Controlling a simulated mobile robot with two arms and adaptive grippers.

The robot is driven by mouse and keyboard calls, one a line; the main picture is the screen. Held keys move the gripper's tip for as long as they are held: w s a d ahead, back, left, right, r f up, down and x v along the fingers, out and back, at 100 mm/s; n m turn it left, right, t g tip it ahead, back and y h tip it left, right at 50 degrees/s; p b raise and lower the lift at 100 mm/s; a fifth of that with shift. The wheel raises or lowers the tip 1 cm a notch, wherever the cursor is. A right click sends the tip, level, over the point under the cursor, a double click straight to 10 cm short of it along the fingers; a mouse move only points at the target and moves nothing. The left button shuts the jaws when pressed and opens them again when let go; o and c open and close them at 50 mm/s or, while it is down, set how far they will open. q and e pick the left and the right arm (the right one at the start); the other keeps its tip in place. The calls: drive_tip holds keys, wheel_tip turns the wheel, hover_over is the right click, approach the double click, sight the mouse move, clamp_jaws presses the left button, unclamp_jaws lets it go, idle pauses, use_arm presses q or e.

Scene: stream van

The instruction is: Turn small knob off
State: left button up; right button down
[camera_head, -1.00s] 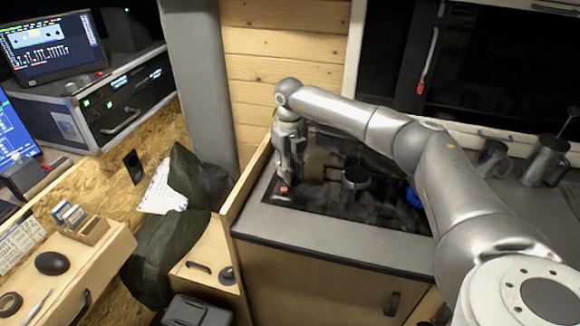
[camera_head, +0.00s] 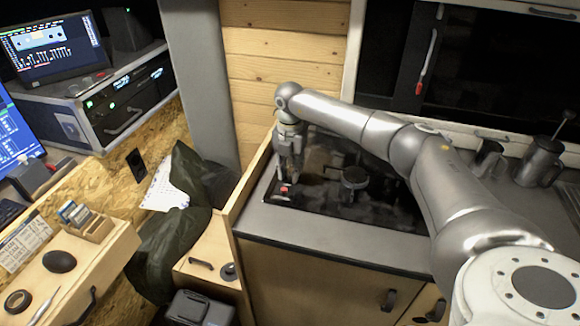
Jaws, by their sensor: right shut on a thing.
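The cooktop (camera_head: 375,205) is a dark glass plate set in the grey counter. A small knob with a red mark (camera_head: 284,189) sits at its front left corner. My right gripper (camera_head: 287,180) points down from the end of my right arm and is shut on the small knob. The fingers partly hide the knob, so its turn angle cannot be read. My left gripper is not in view.
A burner (camera_head: 354,180) stands on the cooktop right of my gripper. Metal mugs (camera_head: 540,162) stand at the right back of the counter. A wooden side panel (camera_head: 250,185) rises close left of the gripper.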

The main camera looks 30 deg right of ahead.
sight(290, 170)
drive_tip(key=shift+m, duration=0.9)
drive_tip(key=shift+m+p, duration=0.3)
drive_tip(key=c, duration=1.2)
unclamp_jaws()
drive_tip(key=shift+r, duration=0.25)
wheel_tip(290, 170, up, 12)
drive_tip(key=shift+f, duration=0.2)
